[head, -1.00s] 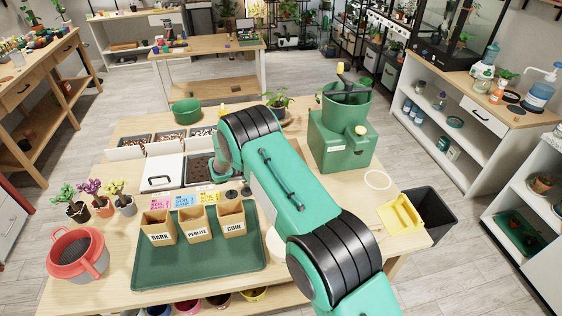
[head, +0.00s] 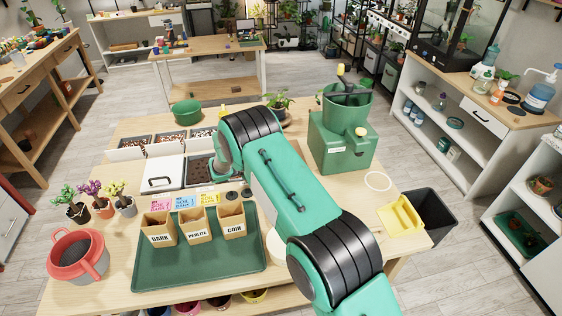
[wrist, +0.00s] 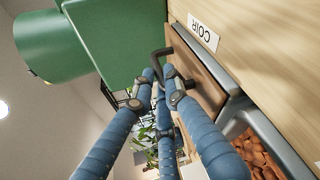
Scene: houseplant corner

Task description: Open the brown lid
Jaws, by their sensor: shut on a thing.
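The brown lid (wrist: 203,80) shows in the wrist view, beside the white COIR label, with a black handle (wrist: 163,60) standing out from it. My gripper (wrist: 162,90), with blue ribbed fingers, is shut on the handle of the brown lid; the fingertips meet at its lower end. The lid lies along a grey bin edge, and I cannot tell whether it is raised. In the head view my arm hides the fingers and most or all of this lid.
An open bin of orange-brown chunks (wrist: 262,150) is close to the fingers. In the head view, a white lid (head: 162,172) is to the left. A green tray (head: 200,272) with labelled boxes is in front. A green machine (head: 342,140) stands to the right of my arm.

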